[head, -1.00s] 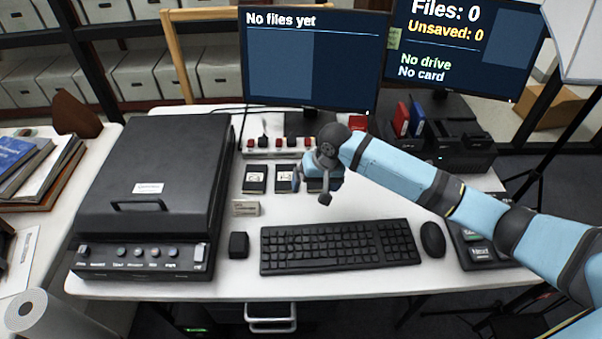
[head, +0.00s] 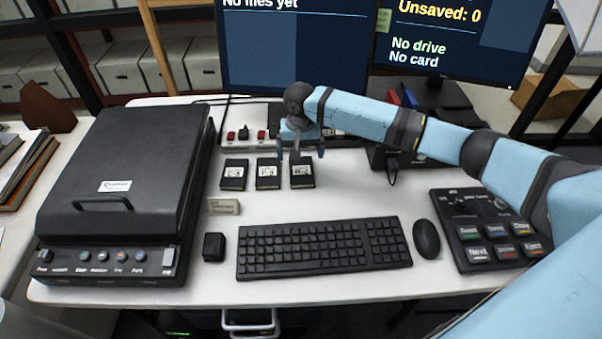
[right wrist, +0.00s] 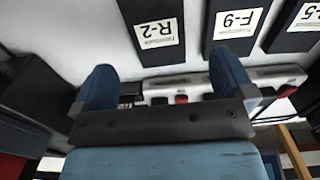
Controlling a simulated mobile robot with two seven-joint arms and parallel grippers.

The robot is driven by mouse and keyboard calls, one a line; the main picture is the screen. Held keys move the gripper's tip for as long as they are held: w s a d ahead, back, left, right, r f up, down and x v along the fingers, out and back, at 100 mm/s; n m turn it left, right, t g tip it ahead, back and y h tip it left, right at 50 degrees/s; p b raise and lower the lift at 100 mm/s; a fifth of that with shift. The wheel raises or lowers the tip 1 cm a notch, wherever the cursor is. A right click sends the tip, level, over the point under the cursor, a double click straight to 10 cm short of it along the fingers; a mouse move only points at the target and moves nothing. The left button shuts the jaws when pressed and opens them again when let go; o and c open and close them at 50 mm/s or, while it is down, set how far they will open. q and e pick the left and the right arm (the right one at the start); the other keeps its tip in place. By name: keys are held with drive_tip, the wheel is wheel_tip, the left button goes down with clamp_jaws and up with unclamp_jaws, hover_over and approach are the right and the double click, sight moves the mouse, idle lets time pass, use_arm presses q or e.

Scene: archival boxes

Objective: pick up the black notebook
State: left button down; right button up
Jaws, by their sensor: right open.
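Three flat black rectangular items with white labels lie in a row on the white desk: left (head: 234,175), middle (head: 268,175) and right (head: 302,175). They look like small notebooks or cases; I cannot tell which is the black notebook. In the right wrist view, the item labelled R-2 (right wrist: 152,48) is nearest the gap between my fingers, F-9 (right wrist: 233,47) is beside it, and a third (right wrist: 292,35) is cut off. My right gripper (head: 300,154) is open and empty at the far edge of the right item, apparently above it; it also shows in the wrist view (right wrist: 165,65). My left gripper is out of view.
A power strip (head: 232,141) with red switches lies behind the row. A keyboard (head: 322,249), mouse (head: 426,239) and button panel (head: 487,232) are in front and right. A large black case (head: 125,190) fills the left. Monitors (head: 295,50) stand behind.

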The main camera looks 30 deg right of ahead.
sight(302, 170)
wheel_tip(302, 170, down, 7)
drive_tip(key=shift+s+d+r+b, duration=0.1)
drive_tip(key=shift+r+b, duration=0.1)
drive_tip(key=shift+b, duration=0.4)
drive_tip(key=c, duration=1)
